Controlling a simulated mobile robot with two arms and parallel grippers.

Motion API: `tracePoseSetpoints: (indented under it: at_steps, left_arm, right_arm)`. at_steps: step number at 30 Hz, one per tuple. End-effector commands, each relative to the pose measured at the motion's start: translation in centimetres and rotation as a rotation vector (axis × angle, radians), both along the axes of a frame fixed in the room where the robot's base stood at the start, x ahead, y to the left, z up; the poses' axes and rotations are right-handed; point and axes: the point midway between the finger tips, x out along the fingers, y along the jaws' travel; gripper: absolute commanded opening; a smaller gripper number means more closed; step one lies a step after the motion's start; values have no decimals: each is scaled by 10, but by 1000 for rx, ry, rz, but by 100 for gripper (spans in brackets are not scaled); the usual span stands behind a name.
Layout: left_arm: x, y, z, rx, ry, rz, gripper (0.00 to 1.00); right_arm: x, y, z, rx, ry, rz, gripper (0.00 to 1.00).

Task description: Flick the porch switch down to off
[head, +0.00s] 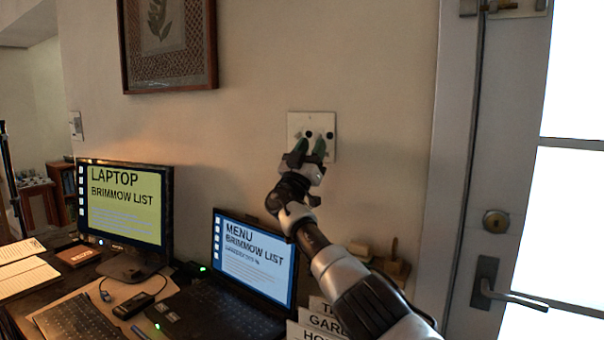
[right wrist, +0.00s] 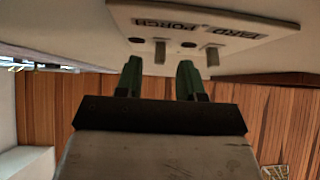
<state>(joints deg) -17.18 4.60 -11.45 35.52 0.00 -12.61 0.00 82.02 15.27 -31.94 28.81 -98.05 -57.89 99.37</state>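A pale switch plate (head: 296,123) is on the wall in the head view. It also shows at the top of the right wrist view (right wrist: 225,18), upside down, with labels that seem to read YARD and PORCH. Two small toggles stick out of it: the porch one (right wrist: 160,50) and the yard one (right wrist: 212,56). I cannot tell their up or down positions. My right gripper (head: 311,145) is just in front of the plate's lower part. Its green fingers (right wrist: 160,78) are apart, with the porch toggle showing between and beyond the tips; contact is not clear. My left gripper is out of view.
A monitor (head: 125,205) and an open laptop (head: 255,255) stand on the desk below, to the left. A framed picture (head: 168,45) hangs at upper left. A door (head: 500,180) with a handle is at right. Wooden objects (head: 390,265) are behind my right arm.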

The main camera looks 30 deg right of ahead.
Motion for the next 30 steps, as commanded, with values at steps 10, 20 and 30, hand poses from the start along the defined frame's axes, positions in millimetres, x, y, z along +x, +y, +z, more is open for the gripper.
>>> tracePoseSetpoints:
  at_steps: [10,20,30]
  left_arm:
    - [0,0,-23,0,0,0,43]
    - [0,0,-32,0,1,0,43]
    - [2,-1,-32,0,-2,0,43]
  right_arm:
    - [-19,31,-41,-1,1,3,38]
    - [-34,56,-67,1,1,-1,38]
    - [-35,58,-69,1,1,-1,38]
